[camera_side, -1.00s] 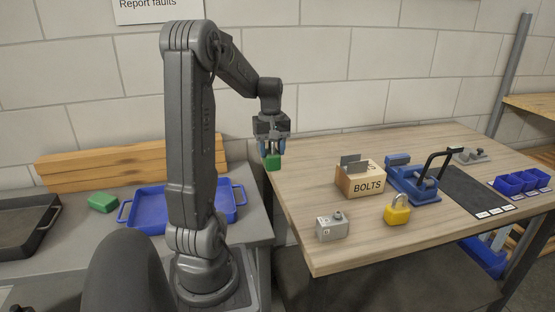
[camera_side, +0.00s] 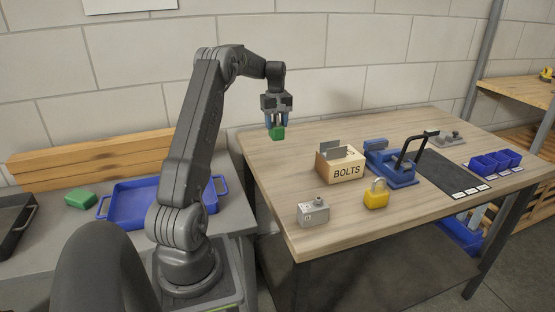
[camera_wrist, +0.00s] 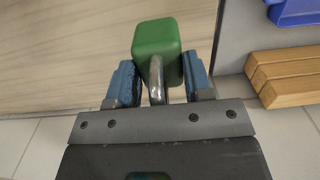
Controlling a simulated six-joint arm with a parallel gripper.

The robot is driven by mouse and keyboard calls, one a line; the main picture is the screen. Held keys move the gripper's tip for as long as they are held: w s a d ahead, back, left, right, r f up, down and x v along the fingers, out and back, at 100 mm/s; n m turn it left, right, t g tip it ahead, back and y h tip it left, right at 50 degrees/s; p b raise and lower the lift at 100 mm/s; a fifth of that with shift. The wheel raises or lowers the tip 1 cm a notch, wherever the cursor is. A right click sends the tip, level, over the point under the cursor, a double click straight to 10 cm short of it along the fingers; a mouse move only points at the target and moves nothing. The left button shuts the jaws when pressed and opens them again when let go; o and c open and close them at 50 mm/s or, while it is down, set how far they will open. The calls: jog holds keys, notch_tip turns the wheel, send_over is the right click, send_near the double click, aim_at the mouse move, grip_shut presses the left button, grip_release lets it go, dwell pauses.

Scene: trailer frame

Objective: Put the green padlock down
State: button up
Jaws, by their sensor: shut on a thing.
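The green padlock (camera_side: 277,133) hangs in my gripper (camera_side: 277,120) near the left edge of the wooden table (camera_side: 290,160) in the side view. In the wrist view my gripper (camera_wrist: 160,85) has its blue fingers on both sides of the padlock's silver shackle. The green padlock body (camera_wrist: 157,42) points away from the palm, over the light wood near the table's edge. I cannot tell from the side view exactly how far the padlock is above the tabletop.
A BOLTS box (camera_side: 340,165), a yellow padlock (camera_side: 376,195), a grey block (camera_side: 313,212) and a blue vise-like fixture (camera_side: 392,165) stand on the table. A blue tray (camera_side: 133,208) and another green block (camera_side: 81,200) lie left.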

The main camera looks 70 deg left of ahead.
jog(key=shift+w+a+f, duration=0.15)
jog(key=shift+w+a, duration=0.1)
jog(key=shift+f, duration=0.35)
jog(key=shift+w+f, duration=0.1)
jog(key=shift+f, duration=3.5)
jog(key=shift+f, duration=0.1)
jog(key=o, duration=1.2)
jog(key=shift+f, duration=0.1)
